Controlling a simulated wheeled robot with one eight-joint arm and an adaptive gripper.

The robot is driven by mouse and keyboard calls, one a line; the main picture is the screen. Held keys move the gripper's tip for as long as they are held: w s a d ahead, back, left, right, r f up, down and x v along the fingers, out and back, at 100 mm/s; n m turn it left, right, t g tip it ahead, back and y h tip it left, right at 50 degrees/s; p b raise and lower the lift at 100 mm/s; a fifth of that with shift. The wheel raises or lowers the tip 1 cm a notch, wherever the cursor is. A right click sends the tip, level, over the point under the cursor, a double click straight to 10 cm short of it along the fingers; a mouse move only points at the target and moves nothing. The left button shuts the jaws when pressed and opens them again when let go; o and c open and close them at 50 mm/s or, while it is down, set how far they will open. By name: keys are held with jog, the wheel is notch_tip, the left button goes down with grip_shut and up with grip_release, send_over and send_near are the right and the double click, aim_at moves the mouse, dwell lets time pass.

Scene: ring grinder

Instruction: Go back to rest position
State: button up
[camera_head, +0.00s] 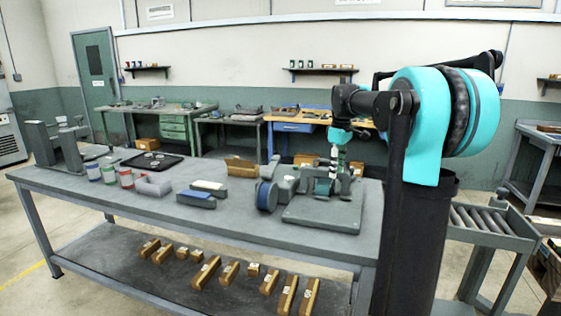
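My arm rises at the right of the head view, with a turquoise housing and a black column. My gripper (335,158) hangs from the arm's dark wrist, pointing down over the grey ring grinder (322,208) at the right end of the workbench. The fingers are small and partly lost against the machine, so I cannot tell whether they are open or shut, or whether they touch anything.
The grey workbench (240,222) carries several cans (109,172), a black tray (152,161), a grey block with a blue face (196,199) and a brass block (241,166). Several brass blocks (206,273) lie on its lower shelf. A roller conveyor (487,222) stands right.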

jog(key=s+f+m+t, duration=0.1)
jog(key=s+f+m, duration=0.4)
jog(key=s+f, duration=0.8)
jog(key=s+f+m+t, duration=0.2)
jog(key=s+f+m, duration=0.3)
jog(key=s+f, duration=0.8)
jog(key=s, duration=0.5)
jog(key=shift+a+f, duration=0.35)
jog(key=shift+f, duration=0.05)
